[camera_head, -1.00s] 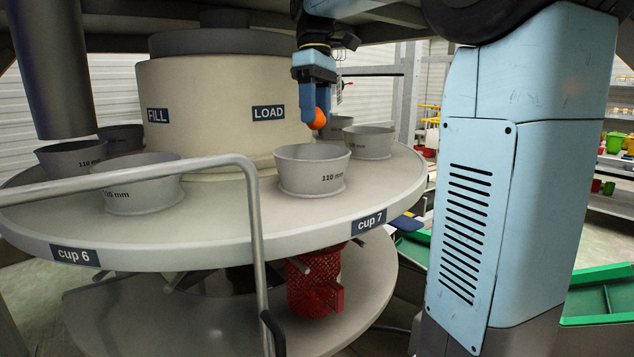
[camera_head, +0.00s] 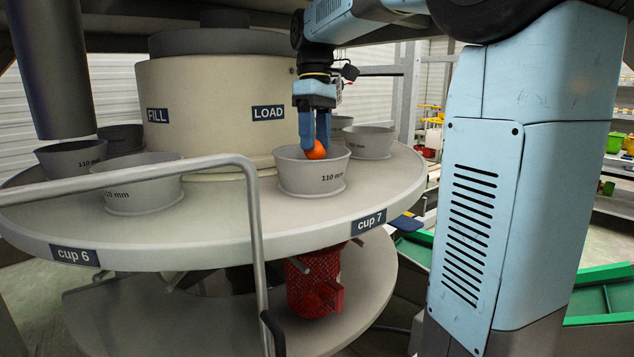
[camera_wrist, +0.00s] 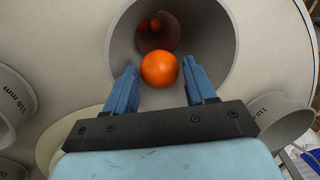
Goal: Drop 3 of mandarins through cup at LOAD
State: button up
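My gripper (camera_head: 316,138) points down over the cup at LOAD (camera_head: 322,180), a grey funnel-like cup marked 110 mm. An orange mandarin (camera_head: 316,150) sits between the fingertips, at the level of the cup's rim. In the wrist view my gripper (camera_wrist: 160,75) has a finger on each side of the mandarin (camera_wrist: 160,70), with the cup's round opening (camera_wrist: 215,35) behind it. Small orange mandarins (camera_wrist: 155,24) show deep inside, at the reddish bottom. The LOAD label (camera_head: 268,113) is on the cream drum behind the cup.
Other grey cups stand on the round turntable (camera_head: 230,225), one (camera_head: 369,141) just behind to the right and one (camera_head: 140,185) to the left. A metal rail (camera_head: 255,220) stands in front. A red net sleeve (camera_head: 315,285) hangs below cup 7.

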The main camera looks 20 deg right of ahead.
jog(key=o, duration=0.4)
notch_tip(320, 180, up, 12)
jog(key=w, duration=0.2)
jog(key=shift+d+f, duration=0.15)
jog(key=shift+d, duration=0.1)
jog(key=shift+f, duration=0.1)
dwell(0.4)
